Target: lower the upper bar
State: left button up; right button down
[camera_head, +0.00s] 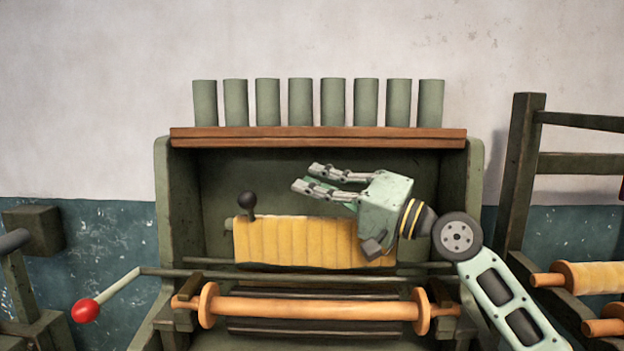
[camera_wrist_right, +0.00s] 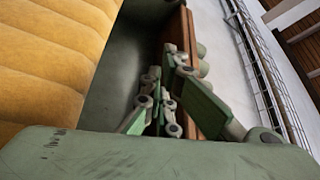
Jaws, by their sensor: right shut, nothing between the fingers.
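A wide yellow ribbed piece (camera_head: 290,242) with a black knob (camera_head: 247,201) at its upper left spans the machine's recess; its padding also fills the left of the right wrist view (camera_wrist_right: 50,45). It is the highest bar-like part inside the recess, though no mark names it the upper bar. My right gripper (camera_head: 305,177) is shut and empty, its fingers pointing left above the yellow piece and to the right of the knob, apart from the knob. Its hand hides part of the yellow piece's right end. In the right wrist view the fingers (camera_wrist_right: 163,103) show close together. My left gripper is not in view.
A wooden shelf (camera_head: 320,137) with several green cylinders (camera_head: 333,102) tops the machine. Below are a thin rod, a lever with a red ball (camera_head: 85,310) and an orange roller (camera_head: 315,308). A rack with rolls (camera_head: 590,276) stands at right. The recess left of the knob is clear.

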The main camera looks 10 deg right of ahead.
jog(key=a+p, duration=0.1)
jog(key=a, duration=0.1)
jog(key=w+a+p, duration=0.1)
jog(key=a+p, duration=0.1)
jog(key=w+a+p, duration=0.1)
jog(key=a+p, duration=0.1)
jog(key=shift+a+r, duration=0.1)
jog(key=shift+a, duration=0.25)
jog(key=shift+s, duration=0.35)
jog(key=shift+s+f, duration=0.1)
jog(key=shift+f, duration=0.1)
jog(key=shift+a+f, duration=0.1)
jog(key=shift+a, duration=0.1)
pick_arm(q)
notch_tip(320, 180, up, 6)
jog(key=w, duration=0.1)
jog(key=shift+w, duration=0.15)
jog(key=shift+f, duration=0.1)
